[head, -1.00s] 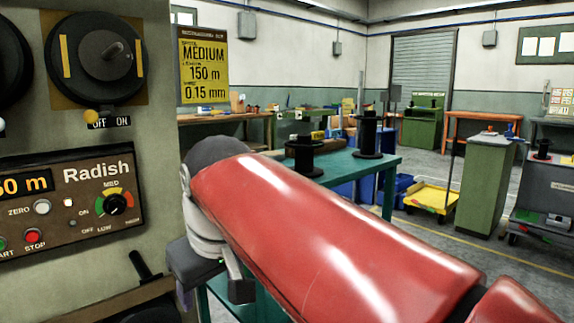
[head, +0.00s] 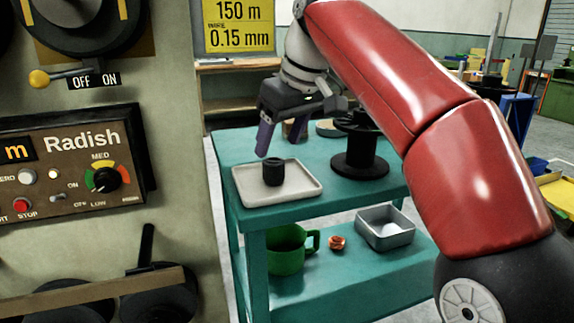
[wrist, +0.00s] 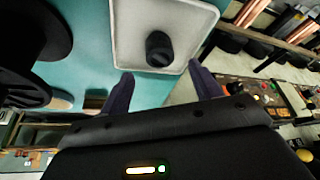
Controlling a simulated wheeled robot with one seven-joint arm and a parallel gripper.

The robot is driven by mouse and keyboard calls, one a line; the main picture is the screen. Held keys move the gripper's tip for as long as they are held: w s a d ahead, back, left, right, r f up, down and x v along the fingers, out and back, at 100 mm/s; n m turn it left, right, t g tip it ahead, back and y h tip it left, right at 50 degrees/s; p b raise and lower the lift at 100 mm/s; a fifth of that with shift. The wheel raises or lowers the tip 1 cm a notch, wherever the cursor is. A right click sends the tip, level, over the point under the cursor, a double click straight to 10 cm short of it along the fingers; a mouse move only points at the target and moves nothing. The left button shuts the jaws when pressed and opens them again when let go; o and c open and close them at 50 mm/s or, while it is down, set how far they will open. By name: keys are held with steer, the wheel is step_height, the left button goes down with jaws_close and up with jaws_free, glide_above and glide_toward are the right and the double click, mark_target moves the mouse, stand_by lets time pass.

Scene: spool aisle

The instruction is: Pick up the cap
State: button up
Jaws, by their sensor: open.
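A small black cylinder that looks like the cap (head: 274,171) stands on a shallow white tray (head: 304,192) on the upper shelf of a teal cart. In the wrist view the cap (wrist: 159,50) lies ahead of my fingertips, between their lines, inside the white tray (wrist: 124,63). My gripper (head: 275,143) is above and just behind the tray, pointing down, with dark purple fingers. In the wrist view my gripper (wrist: 158,84) is open, its fingers apart with nothing between them. The cap and the fingers do not touch.
A black spool (head: 360,150) stands right of the tray. The lower shelf (head: 330,280) holds a green mug (head: 287,252), a small copper-coloured coil (head: 337,243) and a grey bin (head: 385,229). A machine panel (head: 75,172) stands close at the left.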

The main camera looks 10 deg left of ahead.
mark_target(274, 161)
steer(key=b+x, duration=0.1)
steer(key=x, duration=0.5)
steer(key=shift+s+d+b, duration=0.1)
steer(key=shift+b, duration=0.2)
steer(key=c, duration=1.2)
